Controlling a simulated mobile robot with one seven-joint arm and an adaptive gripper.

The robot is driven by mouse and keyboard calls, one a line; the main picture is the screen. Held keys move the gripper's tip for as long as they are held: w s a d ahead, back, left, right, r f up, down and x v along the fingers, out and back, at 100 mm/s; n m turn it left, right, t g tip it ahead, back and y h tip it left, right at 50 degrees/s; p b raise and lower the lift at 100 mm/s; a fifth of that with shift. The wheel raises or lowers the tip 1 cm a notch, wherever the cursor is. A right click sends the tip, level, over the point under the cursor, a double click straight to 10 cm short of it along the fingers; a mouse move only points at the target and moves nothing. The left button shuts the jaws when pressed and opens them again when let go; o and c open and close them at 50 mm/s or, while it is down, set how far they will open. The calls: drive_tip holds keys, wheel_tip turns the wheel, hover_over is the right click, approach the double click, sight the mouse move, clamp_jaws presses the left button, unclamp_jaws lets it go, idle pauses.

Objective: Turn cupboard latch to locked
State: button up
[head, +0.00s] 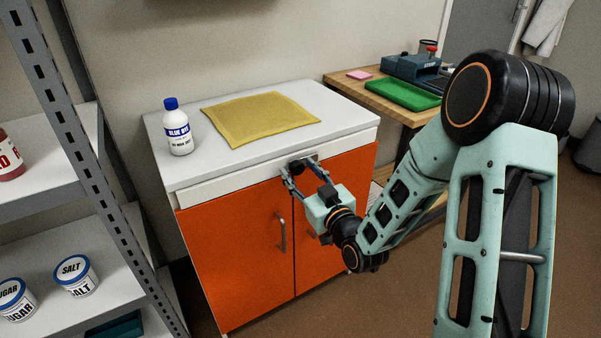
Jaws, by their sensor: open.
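The orange cupboard (236,255) has a white top and two doors. Its latch (297,166) is a small dark knob on a grey plate at the upper edge, near the seam between the doors. My gripper (303,174) is open at the latch, with its fingers close to either side of the knob. I cannot tell whether they touch it. The fingers and wrist hide part of the latch, so which way it is turned is unclear. The doors look closed.
A metal shelf (45,188) with jars stands at the left. A wooden bench (350,90) with a green tray (402,94) stands at the back right.

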drive_tip(key=shift+c, duration=0.6)
clamp_jaws()
